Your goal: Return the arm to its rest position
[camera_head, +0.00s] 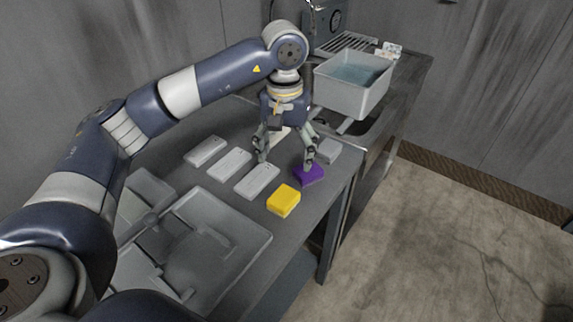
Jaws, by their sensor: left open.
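My left arm comes in from the left and arches over the table (315,215). My left gripper (286,160) points down over the table with its fingers spread open. Its right finger is close to a purple block (309,175); I cannot tell whether they touch. Nothing shows between the fingers except a pale piece lying behind them. A yellow block (284,201) lies in front of the gripper, nearer to me. My right gripper is not in view.
Several flat grey plates (257,181) lie in a row left of the gripper. A grey tray (262,243) is at the near left. A small grey block (328,150) lies right of the gripper. A water-filled basin (345,98) stands behind. Open floor lies to the right.

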